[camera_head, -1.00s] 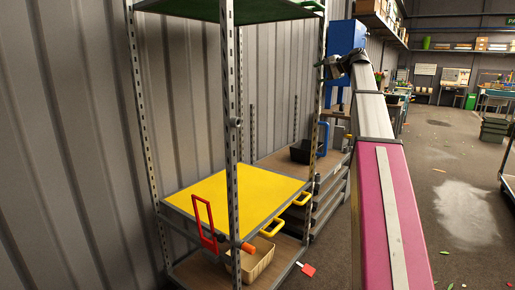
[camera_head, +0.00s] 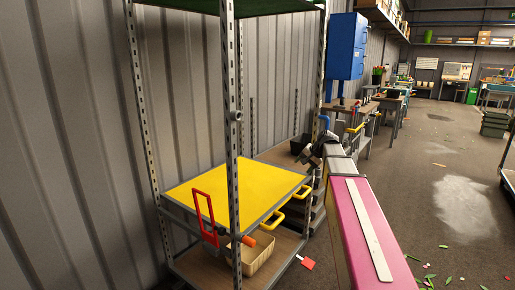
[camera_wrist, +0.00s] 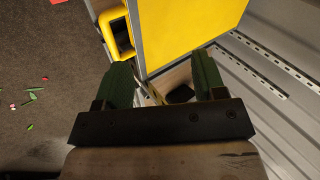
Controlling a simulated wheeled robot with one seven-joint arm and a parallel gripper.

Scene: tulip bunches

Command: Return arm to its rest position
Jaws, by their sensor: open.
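My arm (camera_head: 365,235), pink with a pale stripe, reaches forward from the lower right in the head view. My gripper (camera_head: 308,156) is at its far end, just beyond the right edge of the yellow shelf. In the wrist view my gripper (camera_wrist: 163,76) has its two green fingers well apart, with nothing held between them. The yellow shelf board (camera_wrist: 195,32) and its yellow handle (camera_wrist: 117,36) lie just beyond the fingertips.
The metal rack (camera_head: 232,130) with the yellow shelf (camera_head: 225,190) stands close on the left. A beige bin (camera_head: 258,258) sits on its lower shelf. A blue cabinet (camera_head: 346,46) and workbenches are behind. The floor (camera_head: 440,180) at right is mostly clear, with scattered petals and leaves.

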